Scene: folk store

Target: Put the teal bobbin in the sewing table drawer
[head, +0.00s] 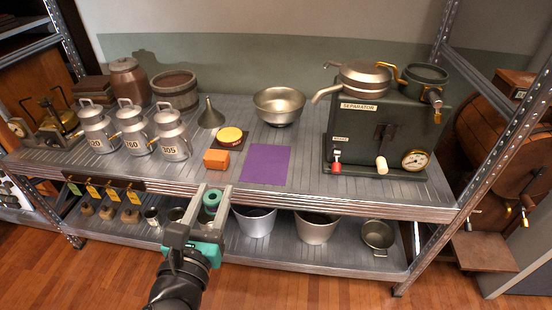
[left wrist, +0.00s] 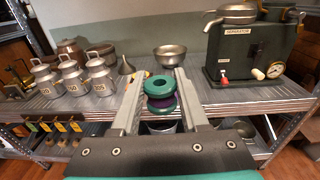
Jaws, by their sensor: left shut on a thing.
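The teal bobbin (head: 211,198) is between the fingers of my left gripper (head: 207,196), which is shut on it. It is held in front of the shelf unit's front edge, over the gap near the lower shelf. The bobbin also shows in the left wrist view (left wrist: 159,86), with two teal round flanges gripped between the pale fingers (left wrist: 158,92). No sewing table or drawer is in view. My right gripper is not in view.
A metal shelf (head: 315,182) holds milk cans (head: 135,133), a metal bowl (head: 279,105), a purple sheet (head: 267,166), an orange block (head: 216,159) and a green separator (head: 375,130). Pots (head: 316,227) stand on the lower shelf. The wooden floor (head: 330,293) in front is clear.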

